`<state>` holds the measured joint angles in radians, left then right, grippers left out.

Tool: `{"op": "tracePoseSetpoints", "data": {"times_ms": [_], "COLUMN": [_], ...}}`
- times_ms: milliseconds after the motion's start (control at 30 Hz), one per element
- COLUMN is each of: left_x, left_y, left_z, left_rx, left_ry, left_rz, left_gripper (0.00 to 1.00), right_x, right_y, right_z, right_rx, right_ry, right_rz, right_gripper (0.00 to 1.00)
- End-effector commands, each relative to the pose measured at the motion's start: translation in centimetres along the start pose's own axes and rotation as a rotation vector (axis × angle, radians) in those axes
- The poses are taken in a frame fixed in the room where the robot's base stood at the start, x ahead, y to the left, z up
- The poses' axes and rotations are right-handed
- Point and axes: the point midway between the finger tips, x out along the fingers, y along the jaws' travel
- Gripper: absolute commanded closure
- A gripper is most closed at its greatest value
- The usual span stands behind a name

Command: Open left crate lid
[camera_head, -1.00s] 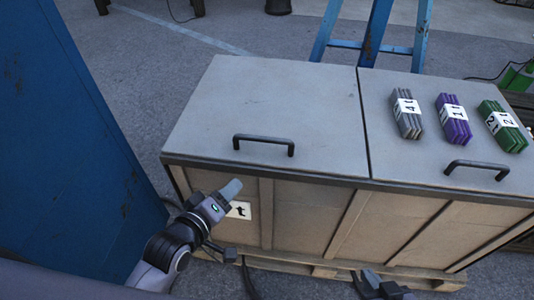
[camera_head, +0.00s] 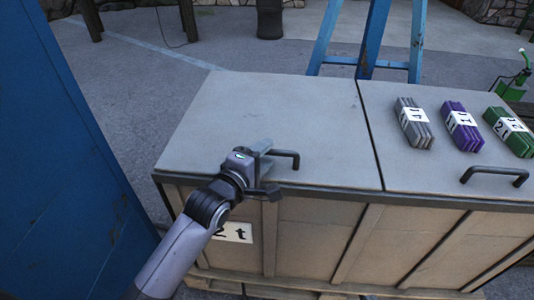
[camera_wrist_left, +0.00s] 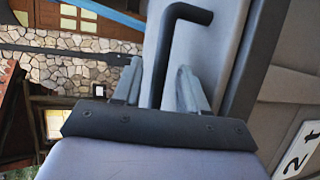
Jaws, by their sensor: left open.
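The left crate lid (camera_head: 270,115) is a flat grey panel lying closed on the wooden crate. Its black bar handle (camera_head: 288,155) sits near the front edge. My left gripper (camera_head: 266,165) is at the left end of this handle, with its jaws open. In the left wrist view, the handle (camera_wrist_left: 172,55) passes between the two fingers (camera_wrist_left: 158,88); I cannot tell whether they touch it. The gripper hides the handle's left part in the head view. My right gripper is not in view.
The right lid (camera_head: 450,171) carries grey (camera_head: 413,125), purple (camera_head: 462,128) and green (camera_head: 509,135) strapped bundles and has its own handle (camera_head: 494,172). A blue panel (camera_head: 60,150) stands close on the left. A blue ladder (camera_head: 371,40) stands behind the crate.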

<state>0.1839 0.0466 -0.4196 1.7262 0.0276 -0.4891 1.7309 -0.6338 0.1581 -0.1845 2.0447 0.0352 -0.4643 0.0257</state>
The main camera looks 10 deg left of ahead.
Motion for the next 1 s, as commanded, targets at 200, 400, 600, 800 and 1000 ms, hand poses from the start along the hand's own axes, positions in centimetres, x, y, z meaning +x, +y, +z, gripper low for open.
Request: {"op": "tracePoseSetpoints", "data": {"times_ms": [200,400,600,800,1000], "left_x": [1.5,1.6,1.6,1.6,1.5], "left_y": [-0.1,0.0,0.0,0.0,0.7], "left_z": [0.0,0.0,0.0,0.0,0.0], "left_rx": [0.001,0.001,0.001,0.001,-0.003], "left_ry": [0.000,0.000,0.000,0.000,0.000], "left_rz": [-0.001,-0.001,-0.001,-0.001,-0.008], "left_gripper": [0.58,0.58,0.90,1.00,1.00], "right_x": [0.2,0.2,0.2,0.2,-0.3], "right_y": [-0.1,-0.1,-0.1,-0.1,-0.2], "right_z": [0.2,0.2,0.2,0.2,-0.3], "right_rx": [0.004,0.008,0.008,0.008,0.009], "right_ry": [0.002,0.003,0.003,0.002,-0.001], "right_rz": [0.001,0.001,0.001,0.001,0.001], "right_gripper": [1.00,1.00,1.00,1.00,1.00]}}
